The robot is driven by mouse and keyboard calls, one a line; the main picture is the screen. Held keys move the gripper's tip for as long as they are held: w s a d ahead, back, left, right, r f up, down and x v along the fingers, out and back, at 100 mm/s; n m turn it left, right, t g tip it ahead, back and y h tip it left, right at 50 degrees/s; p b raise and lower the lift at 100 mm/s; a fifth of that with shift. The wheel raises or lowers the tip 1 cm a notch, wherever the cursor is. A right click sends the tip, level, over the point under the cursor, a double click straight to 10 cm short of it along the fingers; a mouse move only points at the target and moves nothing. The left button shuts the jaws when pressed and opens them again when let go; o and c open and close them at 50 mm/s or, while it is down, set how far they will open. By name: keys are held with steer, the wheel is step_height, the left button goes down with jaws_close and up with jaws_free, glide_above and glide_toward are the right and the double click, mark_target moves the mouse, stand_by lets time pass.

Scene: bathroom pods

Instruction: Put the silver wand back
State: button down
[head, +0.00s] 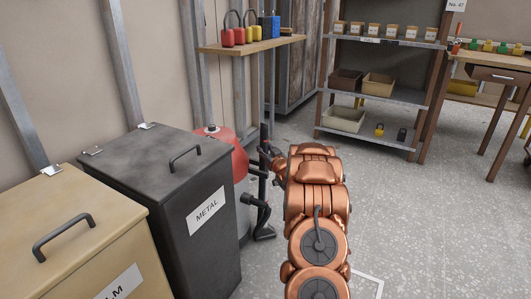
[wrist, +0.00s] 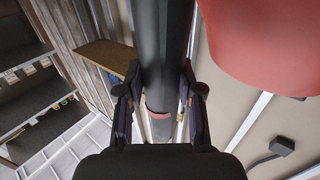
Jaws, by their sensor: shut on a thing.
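My gripper (head: 268,158) is beside the red vacuum (head: 238,150), shut around an upright dark tube (head: 264,133), which I take to be the wand. In the wrist view the tube (wrist: 166,40) runs between the two fingers of my gripper (wrist: 160,98). It looks dark grey to black, with a red band and a greyer part beyond the fingers. The vacuum's red body (wrist: 265,45) is at the upper right there, apart from the tube. In the head view a black floor piece (head: 264,233) shows below. Whether it joins the tube, I cannot tell.
A dark bin marked METAL (head: 150,185) and a tan bin (head: 65,235) stand on the left. A wall shelf (head: 250,46) with padlocks hangs above the vacuum. A shelf rack (head: 375,95) and a workbench (head: 495,62) stand behind. The floor on the right is clear.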

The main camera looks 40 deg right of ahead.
steer(key=c, duration=0.7)
jaws_free()
steer(key=shift+c, duration=0.2)
steer(key=shift+s+a+r, duration=0.1)
steer(key=shift+s+a, duration=0.05)
steer(key=shift+s, duration=0.35)
steer(key=p+v, duration=0.3)
steer(key=v, duration=0.8)
steer(key=shift+p, duration=0.35)
steer(key=shift+s, duration=0.1)
